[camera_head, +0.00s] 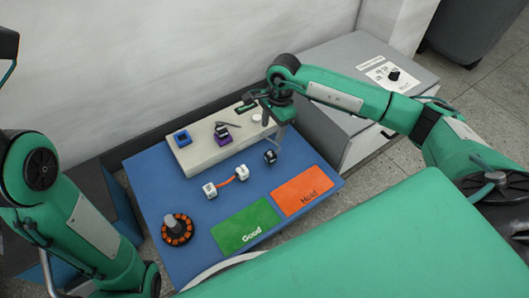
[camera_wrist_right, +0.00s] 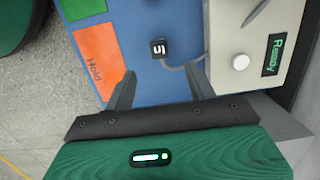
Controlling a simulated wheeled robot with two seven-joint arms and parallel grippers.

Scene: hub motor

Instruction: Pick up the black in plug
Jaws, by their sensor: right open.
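A small black plug (camera_head: 270,156) sits on the blue mat (camera_head: 160,190), in front of the white box and behind the orange Hold card. In the right wrist view the black plug (camera_wrist_right: 158,47) shows white marks on top, with a grey cable running from its right side. My right gripper (camera_wrist_right: 160,85) is open and empty, its two fingers apart on either side below the plug in that view. In the head view the right gripper (camera_head: 262,101) is over the white box's right end, apart from the plug. My left arm shows, but its gripper is out of view.
The white box (camera_head: 190,157) carries a blue square holder (camera_head: 182,138) and a purple holder (camera_head: 224,140). White connectors with an orange cable (camera_head: 228,182), an orange-black motor (camera_head: 177,229), a green Good card (camera_head: 245,225) and an orange Hold card (camera_head: 302,190) lie on the mat.

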